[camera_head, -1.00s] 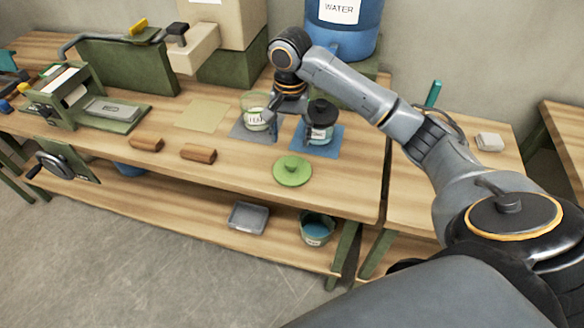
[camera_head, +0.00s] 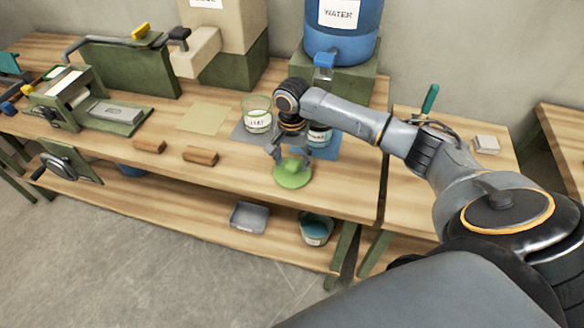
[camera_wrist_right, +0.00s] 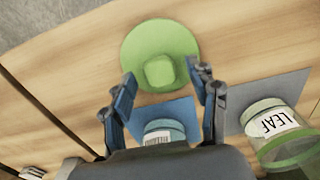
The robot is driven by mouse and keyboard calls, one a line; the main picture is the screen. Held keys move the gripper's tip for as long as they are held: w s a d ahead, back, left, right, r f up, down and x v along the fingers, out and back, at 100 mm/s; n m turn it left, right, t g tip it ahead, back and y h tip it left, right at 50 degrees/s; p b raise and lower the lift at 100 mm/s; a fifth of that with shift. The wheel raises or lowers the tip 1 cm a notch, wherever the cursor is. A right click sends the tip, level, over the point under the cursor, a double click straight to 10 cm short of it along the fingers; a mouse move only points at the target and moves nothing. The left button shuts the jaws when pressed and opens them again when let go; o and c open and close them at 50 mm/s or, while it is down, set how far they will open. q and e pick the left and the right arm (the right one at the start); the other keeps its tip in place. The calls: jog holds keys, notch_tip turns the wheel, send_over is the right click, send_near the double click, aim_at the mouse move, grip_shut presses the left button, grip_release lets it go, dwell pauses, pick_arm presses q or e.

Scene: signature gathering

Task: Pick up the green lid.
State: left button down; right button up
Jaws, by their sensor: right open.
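The green lid (camera_head: 292,178) is a round disc with a raised knob, lying on the wooden table near its front edge. In the right wrist view the green lid (camera_wrist_right: 160,50) lies just ahead of the fingertips, with its squarish knob lined up between them. My right gripper (camera_head: 291,160) points down over the lid. My left gripper is not in view.
A glass jar labelled LEAF (camera_head: 257,116) stands on a grey mat behind the lid. Another jar (camera_head: 319,135) stands on a blue mat (camera_head: 329,150), partly hidden by my arm. A blue water container (camera_head: 342,35) stands behind.

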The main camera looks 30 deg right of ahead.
notch_tip(320, 180, down, 2)
jog(key=shift+f, duration=0.1)
jog(key=c, duration=1)
jog(key=shift+r, duration=0.2)
jog(key=shift+c, duration=0.2)
